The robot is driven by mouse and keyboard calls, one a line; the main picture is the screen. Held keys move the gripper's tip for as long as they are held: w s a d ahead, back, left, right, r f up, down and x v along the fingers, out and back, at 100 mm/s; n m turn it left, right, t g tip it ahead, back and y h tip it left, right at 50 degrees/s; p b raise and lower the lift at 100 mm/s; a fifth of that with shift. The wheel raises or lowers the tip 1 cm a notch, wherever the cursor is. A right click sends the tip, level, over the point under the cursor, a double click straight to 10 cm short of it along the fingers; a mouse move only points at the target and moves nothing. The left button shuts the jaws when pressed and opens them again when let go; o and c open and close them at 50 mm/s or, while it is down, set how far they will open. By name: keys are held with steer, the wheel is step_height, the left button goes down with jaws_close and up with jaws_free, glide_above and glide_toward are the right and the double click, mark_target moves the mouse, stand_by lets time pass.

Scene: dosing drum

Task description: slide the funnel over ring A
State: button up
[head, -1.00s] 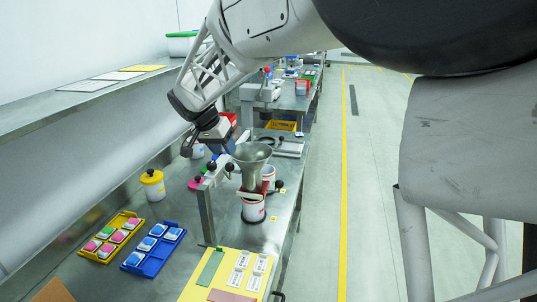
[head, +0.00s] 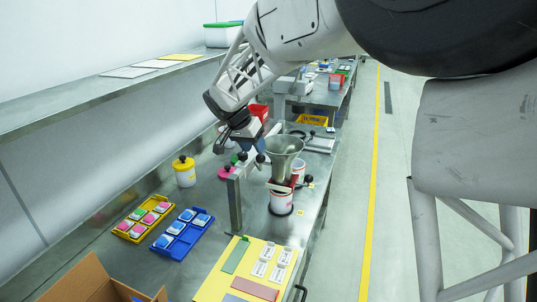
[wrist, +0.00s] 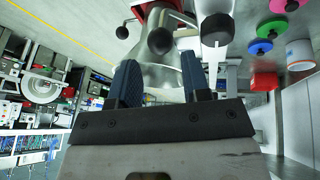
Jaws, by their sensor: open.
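The funnel (head: 285,150) is a grey metal cone with its wide mouth up. It stands at the metal stand on the bench, its lower end by a red part (head: 280,187) above a white can (head: 281,202). My gripper (head: 255,148) is just left of the funnel's mouth in the head view. In the wrist view, its two blue fingers (wrist: 160,82) are apart, and the funnel (wrist: 158,75) shows beyond and between them. I cannot tell whether they touch it. No label for ring A is readable, so I cannot tell which part it is.
The metal stand (head: 235,205) with black knobs rises beside the funnel. Another white can (head: 298,166) is just behind. A yellow-lidded jar (head: 184,173), a yellow tray (head: 143,218) and a blue tray (head: 181,234) lie to the left. A cardboard box (head: 95,280) is in front.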

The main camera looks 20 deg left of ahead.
steer(key=shift+x, duration=2.5)
steer(key=shift+c, duration=0.2)
jaws_close()
